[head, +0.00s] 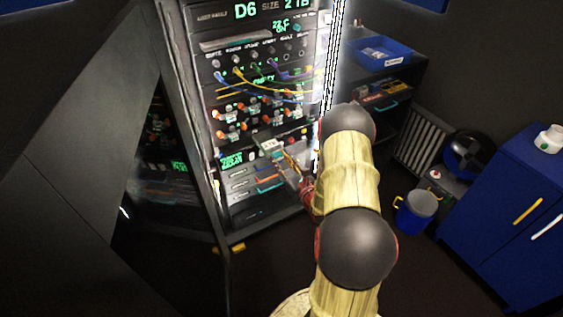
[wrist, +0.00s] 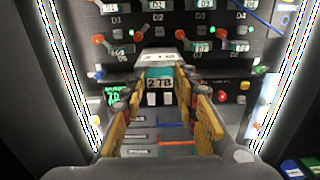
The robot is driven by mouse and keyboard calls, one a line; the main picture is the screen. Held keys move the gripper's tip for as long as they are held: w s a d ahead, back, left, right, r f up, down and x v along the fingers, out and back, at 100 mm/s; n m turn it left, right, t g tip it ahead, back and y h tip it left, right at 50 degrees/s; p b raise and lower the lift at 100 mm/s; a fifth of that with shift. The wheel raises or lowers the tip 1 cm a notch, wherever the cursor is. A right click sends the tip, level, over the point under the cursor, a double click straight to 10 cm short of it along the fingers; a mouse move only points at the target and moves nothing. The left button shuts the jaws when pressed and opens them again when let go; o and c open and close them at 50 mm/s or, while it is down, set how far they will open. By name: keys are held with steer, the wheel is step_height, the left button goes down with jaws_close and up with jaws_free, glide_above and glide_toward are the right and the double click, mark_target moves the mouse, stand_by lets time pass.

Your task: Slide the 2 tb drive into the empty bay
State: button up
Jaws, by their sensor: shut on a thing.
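The 2 TB drive (wrist: 159,84) is a grey-teal block with white labels, one reading 2TB. My gripper (wrist: 163,97) is shut on it, with an orange-yellow finger on each side. In the head view my gripper (head: 290,163) and the drive (head: 269,146) are in front of the rack's lower part, below the rows of orange knobs. The drive's far end points toward the rack face. The empty bay cannot be made out behind the drive and fingers. The rack's top display (head: 268,9) reads D6, SIZE 2 TB.
Rows of bays with orange knobs (head: 250,115) lie above the drive. Yellow and blue cables (head: 258,90) hang across the rack. Lower slots (head: 268,183) have coloured handles. Bright vertical rails flank the rack. An open dark door (head: 185,150) is on the left; a blue bin (head: 380,52) is right.

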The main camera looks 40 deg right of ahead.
steer(key=b, duration=0.1)
glide_toward(260, 134)
stand_by(0.3)
steer(key=shift+d+f+b+x, duration=0.15)
steer(key=shift+b+x, duration=0.55)
steer(key=shift+x, duration=1.15)
steer(key=shift+d+f+b+x, duration=0.15)
steer(key=shift+b+x, duration=0.6)
steer(key=shift+x, duration=1.1)
steer(key=shift+a+f+b+x, duration=0.2)
steer(key=shift+b+x, duration=0.5)
steer(key=shift+x, duration=1.15)
stand_by(1.7)
